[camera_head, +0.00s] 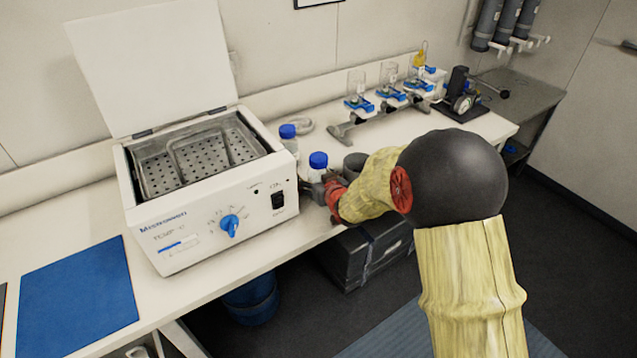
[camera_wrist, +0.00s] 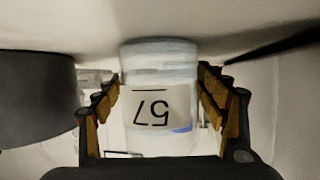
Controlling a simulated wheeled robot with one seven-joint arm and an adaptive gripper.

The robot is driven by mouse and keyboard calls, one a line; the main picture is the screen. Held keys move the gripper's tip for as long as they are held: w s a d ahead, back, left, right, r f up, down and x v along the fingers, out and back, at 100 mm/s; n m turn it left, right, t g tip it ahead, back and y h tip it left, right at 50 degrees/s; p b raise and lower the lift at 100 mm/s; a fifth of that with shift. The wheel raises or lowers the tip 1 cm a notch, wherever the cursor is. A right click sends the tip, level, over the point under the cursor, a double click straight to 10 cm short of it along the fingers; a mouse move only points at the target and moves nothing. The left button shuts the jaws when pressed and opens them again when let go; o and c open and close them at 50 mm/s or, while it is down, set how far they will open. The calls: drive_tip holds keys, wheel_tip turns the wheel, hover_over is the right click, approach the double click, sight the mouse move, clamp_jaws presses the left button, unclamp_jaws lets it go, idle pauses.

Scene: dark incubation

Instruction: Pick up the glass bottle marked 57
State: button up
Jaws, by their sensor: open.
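In the wrist view a clear glass bottle (camera_wrist: 160,75) carries a white label reading 57, seen upside down. It stands between the two open fingers of my gripper (camera_wrist: 160,105), with a finger on each side. I cannot tell whether either finger touches it. In the head view two blue-capped bottles stand right of the water bath; the nearer one (camera_head: 317,165) is beside my gripper (camera_head: 324,188), and the farther one (camera_head: 289,138) is behind it. The head view does not show the labels clearly, and my arm partly hides the gripper.
A white water bath (camera_head: 262,218) with its lid up stands close left of my gripper. A dark round object (camera_head: 354,163) is just right of the nearer bottle. Stands with glassware (camera_head: 388,92) are farther back. A blue mat (camera_head: 80,298) lies at left.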

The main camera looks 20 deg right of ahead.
drive_tip(key=shift+c, duration=1.4)
drive_tip(key=c, duration=1.5)
drive_tip(key=shift+c, duration=0.5)
